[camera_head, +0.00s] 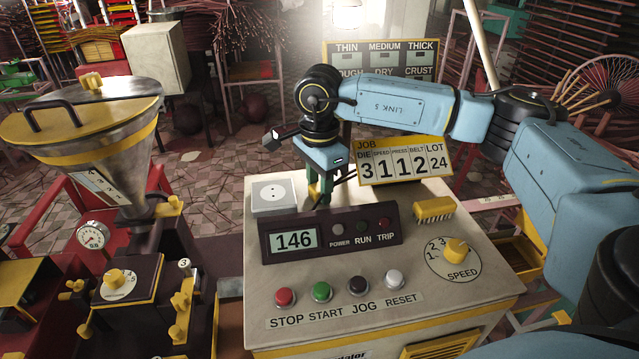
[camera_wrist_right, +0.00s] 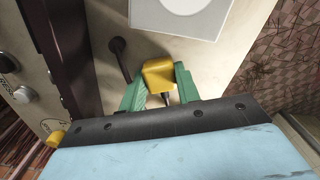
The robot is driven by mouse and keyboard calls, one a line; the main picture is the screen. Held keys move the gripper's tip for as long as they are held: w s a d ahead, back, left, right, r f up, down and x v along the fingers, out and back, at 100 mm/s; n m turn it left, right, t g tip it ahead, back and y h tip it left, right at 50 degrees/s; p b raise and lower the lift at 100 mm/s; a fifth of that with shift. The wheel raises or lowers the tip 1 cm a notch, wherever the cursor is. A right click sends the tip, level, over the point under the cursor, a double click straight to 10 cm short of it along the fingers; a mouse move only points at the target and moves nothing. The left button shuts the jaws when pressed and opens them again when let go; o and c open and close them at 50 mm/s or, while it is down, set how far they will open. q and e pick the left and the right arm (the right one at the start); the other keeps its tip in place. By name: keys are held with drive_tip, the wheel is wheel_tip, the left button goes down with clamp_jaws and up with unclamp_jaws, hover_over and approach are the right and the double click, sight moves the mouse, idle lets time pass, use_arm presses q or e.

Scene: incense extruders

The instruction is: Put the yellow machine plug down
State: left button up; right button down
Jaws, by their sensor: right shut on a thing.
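The yellow machine plug (camera_wrist_right: 158,76) is a small yellow block between the green fingers of my right gripper (camera_wrist_right: 160,88), which is shut on it. In the head view my right gripper (camera_head: 322,187) points down behind the display panel, over the rear of the console top. A little yellow of the plug shows there between the fingers. I cannot tell whether the plug touches the console top. The pale socket plate (camera_head: 273,194) is just left of the gripper, and it also shows at the top of the wrist view (camera_wrist_right: 165,22). My left gripper is not in view.
The dark display panel (camera_head: 331,238) reading 146 stands in front of the gripper. The job sign (camera_head: 403,162) is close on the right. A yellow brush-like block (camera_head: 433,209) lies on the console (camera_head: 350,275). The hopper machine (camera_head: 120,140) stands at left.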

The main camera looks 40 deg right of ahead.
sight(319, 187)
drive_tip(key=c, duration=1)
unclamp_jaws()
drive_tip(key=shift+r, duration=0.1)
drive_tip(key=shift+r+p, duration=0.25)
drive_tip(key=shift+p, duration=0.1)
wheel_tip(319, 187, up, 12)
drive_tip(key=shift+r, duration=0.25)
